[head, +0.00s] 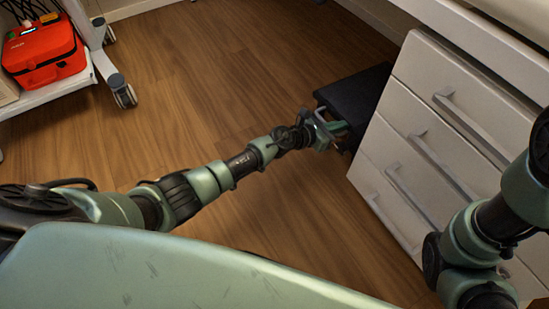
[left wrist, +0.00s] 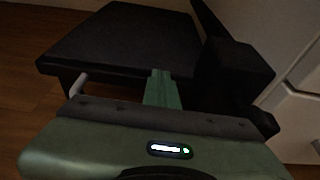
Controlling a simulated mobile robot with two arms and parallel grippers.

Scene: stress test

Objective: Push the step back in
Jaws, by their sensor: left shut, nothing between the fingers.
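The step (head: 354,98) is a flat black platform in the head view, standing out to the left of the white drawer cabinet, low near the floor. It also shows in the left wrist view (left wrist: 125,38), with its dark top and front edge in sight. My left gripper (head: 338,128) is at the near side of the step, shut and empty. Its green fingers (left wrist: 162,90) overlap the step's edge in the left wrist view; I cannot tell whether they touch it. My right arm (head: 485,235) shows at the right edge, but its gripper is out of view.
The white drawer cabinet (head: 390,172) with grey handles stands close to the right of my left gripper. A white cart (head: 72,84) on casters with a red case (head: 42,58) stands at the upper left. The wooden floor (head: 215,85) between them is clear.

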